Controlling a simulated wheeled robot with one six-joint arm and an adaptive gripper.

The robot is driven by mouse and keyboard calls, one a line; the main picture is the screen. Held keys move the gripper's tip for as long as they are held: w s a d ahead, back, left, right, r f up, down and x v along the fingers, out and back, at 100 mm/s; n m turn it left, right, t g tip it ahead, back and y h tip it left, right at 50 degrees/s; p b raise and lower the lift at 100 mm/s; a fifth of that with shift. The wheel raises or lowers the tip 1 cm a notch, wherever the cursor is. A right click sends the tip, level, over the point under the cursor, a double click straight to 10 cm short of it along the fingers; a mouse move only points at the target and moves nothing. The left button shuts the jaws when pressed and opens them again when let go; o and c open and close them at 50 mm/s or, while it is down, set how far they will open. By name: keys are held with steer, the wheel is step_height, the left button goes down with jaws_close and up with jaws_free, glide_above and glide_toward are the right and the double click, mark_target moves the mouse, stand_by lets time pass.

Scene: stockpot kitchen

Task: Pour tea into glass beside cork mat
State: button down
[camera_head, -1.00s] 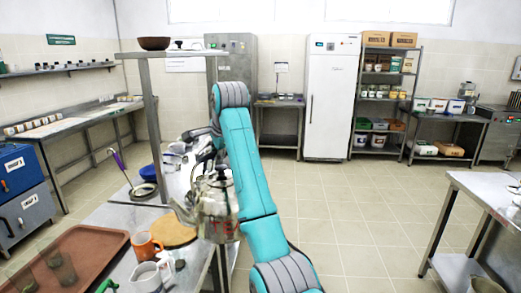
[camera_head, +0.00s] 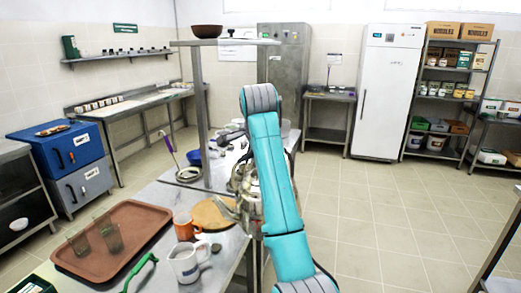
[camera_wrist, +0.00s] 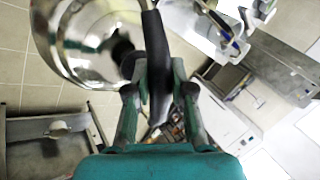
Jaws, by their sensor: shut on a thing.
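My gripper (camera_wrist: 158,100) is shut on the black handle (camera_wrist: 157,55) of a shiny metal teapot (camera_wrist: 85,45). In the head view the teapot (camera_head: 246,188) is held up at the right edge of the counter, partly hidden behind my arm, with its spout to the left. The round cork mat (camera_head: 208,214) lies on the counter just left of it. Two clear glasses (camera_head: 112,238) (camera_head: 77,241) stand on the brown tray (camera_head: 150,218), left of the mat. The tea inside is not visible.
A green-handled thing (camera_head: 140,272) lies by the tray's front right. A shelf post (camera_head: 200,120) rises behind the mat. Open floor (camera_head: 375,220) lies to the right.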

steer(key=shift+s+a+f+n+t+h, duration=0.2)
steer(key=shift+a+f+h, duration=0.25)
steer(key=shift+a+f, duration=0.25)
steer(key=shift+s+a+f+n+t+h, duration=0.1)
steer(key=shift+s+a+f+h, duration=0.05)
steer(key=shift+a+f+h, duration=0.4)
steer(key=shift+a+f, duration=0.15)
steer(key=shift+a, duration=0.1)
steer(key=shift+s+a+r+n+t+h, duration=0.1)
steer(key=shift+s+a+n+t+h, duration=0.2)
steer(key=shift+a, duration=0.35)
steer(key=shift+s+a+r+n+t+h, duration=0.1)
steer(key=shift+a+h, duration=0.35)
steer(key=shift+a, duration=0.25)
steer(key=shift+s+a+r+n+t+h, duration=0.1)
steer(key=shift+s+a+h, duration=0.2)
steer(key=shift+a, duration=0.35)
steer(key=shift+s+a+r+h, duration=0.1)
steer(key=shift+a+r+h, duration=0.1)
steer(key=shift+a+h, duration=0.35)
steer(key=shift+s+a+r+n+t+h, duration=0.15)
steer(key=shift+s+a+n+t+h, duration=0.1)
steer(key=shift+a, duration=0.4)
steer(key=shift+s+a+r+n+t+h, duration=0.15)
steer(key=shift+a+n+t, duration=0.1)
steer(key=shift+a, duration=0.35)
stand_by(2.7)
